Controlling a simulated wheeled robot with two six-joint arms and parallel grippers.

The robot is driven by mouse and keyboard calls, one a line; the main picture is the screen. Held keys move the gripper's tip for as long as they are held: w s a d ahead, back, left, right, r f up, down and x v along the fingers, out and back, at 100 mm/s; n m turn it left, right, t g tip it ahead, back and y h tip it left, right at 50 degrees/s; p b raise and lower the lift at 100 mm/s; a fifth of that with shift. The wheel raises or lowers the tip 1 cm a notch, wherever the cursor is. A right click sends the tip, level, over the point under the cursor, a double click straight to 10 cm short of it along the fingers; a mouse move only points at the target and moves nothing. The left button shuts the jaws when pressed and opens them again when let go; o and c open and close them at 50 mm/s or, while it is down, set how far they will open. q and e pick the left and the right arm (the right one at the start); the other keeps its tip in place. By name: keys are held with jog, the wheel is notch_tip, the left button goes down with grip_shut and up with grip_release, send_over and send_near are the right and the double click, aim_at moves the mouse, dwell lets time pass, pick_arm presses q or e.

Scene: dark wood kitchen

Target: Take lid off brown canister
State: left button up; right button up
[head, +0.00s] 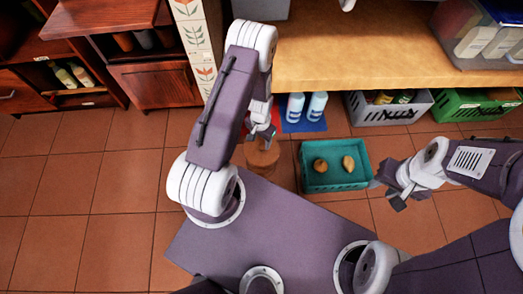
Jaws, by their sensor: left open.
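The brown canister (262,158) stands low between my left arm and a teal basket, near the edge of my base. I see its round brown top; whether the lid is seated or loose is too small to tell. My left gripper (262,133) is open, pointing down just above or at the canister's top, and hides part of it. I cannot tell whether it touches the lid. My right gripper (388,194) is out to the right, beyond the teal basket, empty, with its fingers apart.
The teal basket (336,182) holds two brown, potato-like items. Blue-white bottles (306,106) stand on a blue mat behind. Grey (390,113) and green (470,112) crates sit under the wooden counter (370,60). Tiled floor at left is clear.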

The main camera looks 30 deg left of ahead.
aim_at(261, 147)
pick_arm(q)
notch_tip(261, 147, down, 5)
jog(key=b, duration=0.3)
jog(key=shift+d+r, duration=0.1)
jog(key=shift+r, duration=0.2)
grip_shut()
pick_arm(e)
notch_tip(261, 147, down, 4)
jog(key=shift+r, duration=0.2)
